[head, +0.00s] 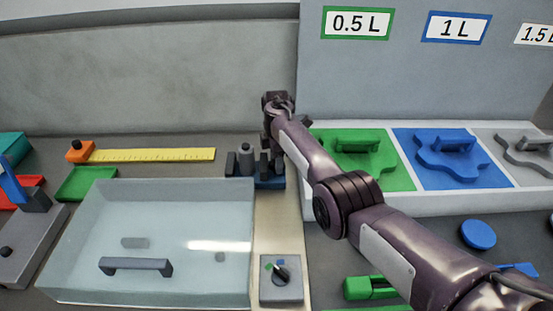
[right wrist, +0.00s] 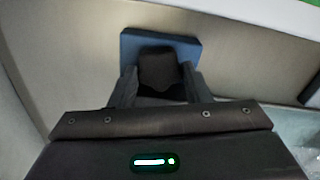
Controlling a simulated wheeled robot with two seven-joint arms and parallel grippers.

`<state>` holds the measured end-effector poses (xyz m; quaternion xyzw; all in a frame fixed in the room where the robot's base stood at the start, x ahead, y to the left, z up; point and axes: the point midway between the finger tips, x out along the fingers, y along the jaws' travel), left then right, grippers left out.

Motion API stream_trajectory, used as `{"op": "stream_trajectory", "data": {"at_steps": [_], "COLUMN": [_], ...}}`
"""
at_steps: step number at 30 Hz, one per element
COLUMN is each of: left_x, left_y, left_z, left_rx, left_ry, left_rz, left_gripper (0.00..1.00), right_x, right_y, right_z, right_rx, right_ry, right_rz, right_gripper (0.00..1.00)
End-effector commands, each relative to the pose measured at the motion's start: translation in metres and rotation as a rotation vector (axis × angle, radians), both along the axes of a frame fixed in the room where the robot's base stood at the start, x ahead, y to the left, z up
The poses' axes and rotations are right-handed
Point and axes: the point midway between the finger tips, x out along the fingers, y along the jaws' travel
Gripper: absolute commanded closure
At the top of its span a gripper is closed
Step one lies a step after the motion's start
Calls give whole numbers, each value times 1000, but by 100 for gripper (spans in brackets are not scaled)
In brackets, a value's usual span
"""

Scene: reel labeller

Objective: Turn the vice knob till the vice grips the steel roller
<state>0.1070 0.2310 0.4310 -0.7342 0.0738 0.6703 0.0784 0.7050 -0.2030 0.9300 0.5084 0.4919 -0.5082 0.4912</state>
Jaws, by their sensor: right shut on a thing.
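The vice has a blue base (head: 270,184) and dark jaws, and stands behind the right end of the clear box in the head view. The steel roller (head: 246,154) is a grey upright cylinder between the jaws; I cannot tell whether they touch it. My right gripper (head: 268,152) comes down at the vice's right side. In the right wrist view its two fingers (right wrist: 159,80) are shut on the dark vice knob (right wrist: 159,65), with the blue base (right wrist: 188,46) behind it. The roller is hidden there. My left gripper is not in view.
A clear box (head: 95,215) with a dark handle stands in front of the vice. A grey dial unit (head: 281,290) sits on the pale strip. A white tray with green (head: 360,155) and blue (head: 440,160) holders lies right. A yellow ruler (head: 155,155) lies left.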

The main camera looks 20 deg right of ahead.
Motion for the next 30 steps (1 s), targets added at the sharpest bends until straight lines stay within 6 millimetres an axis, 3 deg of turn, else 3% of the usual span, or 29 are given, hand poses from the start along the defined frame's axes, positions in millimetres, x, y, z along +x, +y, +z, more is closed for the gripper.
{"op": "stream_trajectory", "data": {"at_steps": [18, 30], "left_x": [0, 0], "left_y": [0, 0], "left_z": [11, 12], "left_rx": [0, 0], "left_ry": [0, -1], "left_rz": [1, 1], "left_gripper": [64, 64], "right_x": [2, 2], "right_y": [-1, -1], "right_z": [2, 1], "right_rx": [0, 0], "right_ry": [-2, -2], "right_rz": [-448, -607], "right_gripper": [79, 79]}}
